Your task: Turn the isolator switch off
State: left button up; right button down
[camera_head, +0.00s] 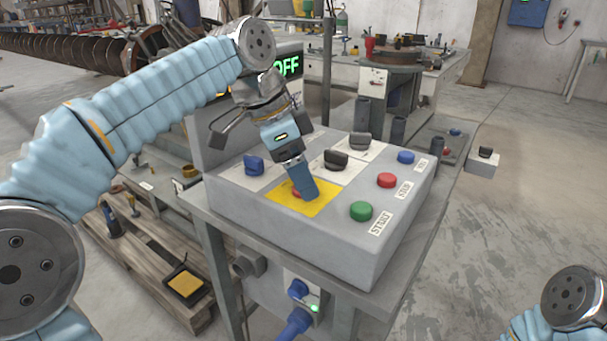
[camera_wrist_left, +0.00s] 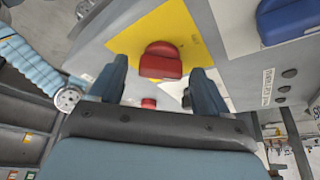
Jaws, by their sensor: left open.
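The isolator switch is a red knob on a yellow plate (camera_head: 322,208) on top of the grey control box. In the head view my left gripper (camera_head: 304,190) covers most of the red knob (camera_head: 297,194). In the left wrist view the red knob (camera_wrist_left: 161,60) shows whole on the yellow plate (camera_wrist_left: 187,22). My left gripper (camera_wrist_left: 159,72) is open, with one blue finger on each side of the knob in that picture. Whether the fingers touch the knob I cannot tell. My right gripper is out of view.
The grey box (camera_head: 350,250) also bears a blue knob (camera_head: 254,165), black knobs (camera_head: 336,159), and green (camera_head: 361,211), red (camera_head: 387,180) and blue (camera_head: 406,157) buttons. A display reading OFF (camera_head: 287,67) stands behind my arm. The floor to the right is open.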

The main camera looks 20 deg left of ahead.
pick_arm(q)
jog(key=c, duration=1)
jog(key=shift+c, duration=0.2)
jog(key=shift+n, duration=0.4)
jog(key=n+t, duration=0.1)
jog(key=n, duration=0.2)
jog(key=shift+s+t+y, duration=0.1)
jog(key=shift+t+y, duration=0.2)
jog(key=shift+y, duration=0.1)
jog(key=shift+d+n+t+y, duration=0.15)
jog(key=shift+n+y, duration=0.25)
jog(key=shift+n, duration=0.85)
jog(key=shift+n+t+y, duration=0.25)
jog(key=shift+n+y, duration=0.15)
jog(key=shift+n, duration=0.85)
jog(key=o, duration=1)
